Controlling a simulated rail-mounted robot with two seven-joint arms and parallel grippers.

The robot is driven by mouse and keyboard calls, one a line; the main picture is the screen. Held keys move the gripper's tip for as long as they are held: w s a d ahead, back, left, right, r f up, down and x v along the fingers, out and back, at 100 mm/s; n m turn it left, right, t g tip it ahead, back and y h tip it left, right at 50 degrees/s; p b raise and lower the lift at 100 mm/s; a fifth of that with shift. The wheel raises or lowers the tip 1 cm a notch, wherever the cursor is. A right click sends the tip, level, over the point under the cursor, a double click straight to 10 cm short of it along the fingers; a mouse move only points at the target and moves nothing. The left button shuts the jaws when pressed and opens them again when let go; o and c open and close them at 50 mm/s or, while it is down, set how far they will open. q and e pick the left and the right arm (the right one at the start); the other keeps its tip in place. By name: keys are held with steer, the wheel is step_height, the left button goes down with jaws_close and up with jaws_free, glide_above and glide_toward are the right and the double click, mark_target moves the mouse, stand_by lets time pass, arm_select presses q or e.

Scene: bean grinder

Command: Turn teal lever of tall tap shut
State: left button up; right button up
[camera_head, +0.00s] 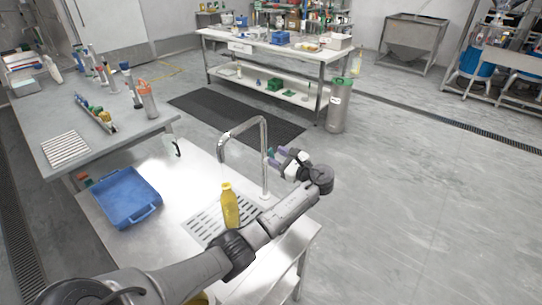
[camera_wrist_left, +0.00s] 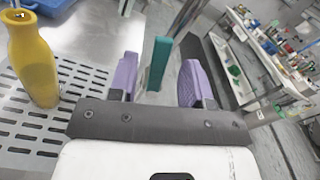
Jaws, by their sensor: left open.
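The tall metal tap (camera_head: 264,160) rises from the steel counter, its spout bent over to the left. Its teal lever (camera_wrist_left: 156,64) stands between the two purple fingers of my left gripper (camera_wrist_left: 160,72) in the left wrist view. The fingers are open, with a gap visible on both sides of the lever. In the head view my left gripper (camera_head: 275,157) is beside the tap's upright pipe, and the lever (camera_head: 270,152) shows only as a small teal spot, mostly hidden. My right gripper is in neither view.
A blue tray (camera_head: 122,194) lies to the left on the counter. A grey table (camera_head: 85,125) with tools and bottles stands behind. The floor right of the tap is clear.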

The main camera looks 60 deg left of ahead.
mark_target(272, 153)
arm_select(q)
steer(key=shift+x, duration=1.7)
steer(key=shift+c, duration=0.4)
jaws_close()
